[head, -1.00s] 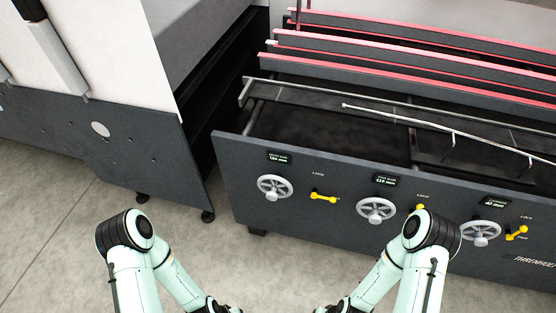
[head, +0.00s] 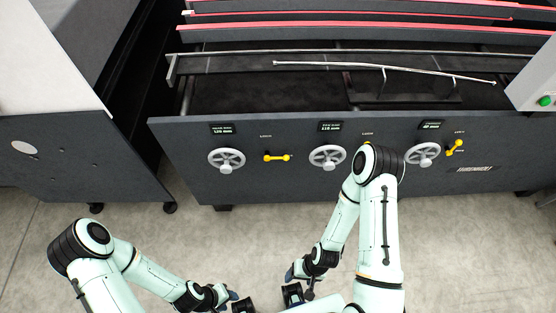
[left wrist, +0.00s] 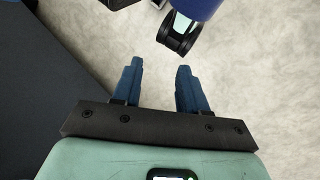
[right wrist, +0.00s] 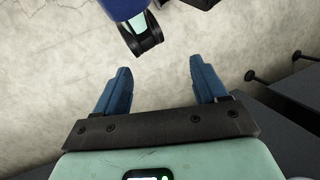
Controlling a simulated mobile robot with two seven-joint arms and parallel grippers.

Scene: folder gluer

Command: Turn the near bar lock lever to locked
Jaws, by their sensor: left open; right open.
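The yellow near bar lock lever (head: 277,158) is on the machine's dark front panel, between the left and middle handwheels. It lies about level, under a small LOCK label (head: 265,136). My left gripper (head: 243,305) is low at the bottom edge of the head view, well short of the panel. In the left wrist view its blue fingers (left wrist: 158,68) are apart with nothing between them. My right gripper (head: 293,293) is beside it, also away from the panel. Its fingers (right wrist: 160,68) are apart and empty in the right wrist view. No lever shows in either wrist view.
The left handwheel (head: 227,160), middle handwheel (head: 328,158) and right handwheel (head: 423,154) protrude from the panel. The right yellow lever (head: 454,147) is tilted; my right arm mostly hides the middle one. The concrete floor (head: 250,235) before the panel is clear.

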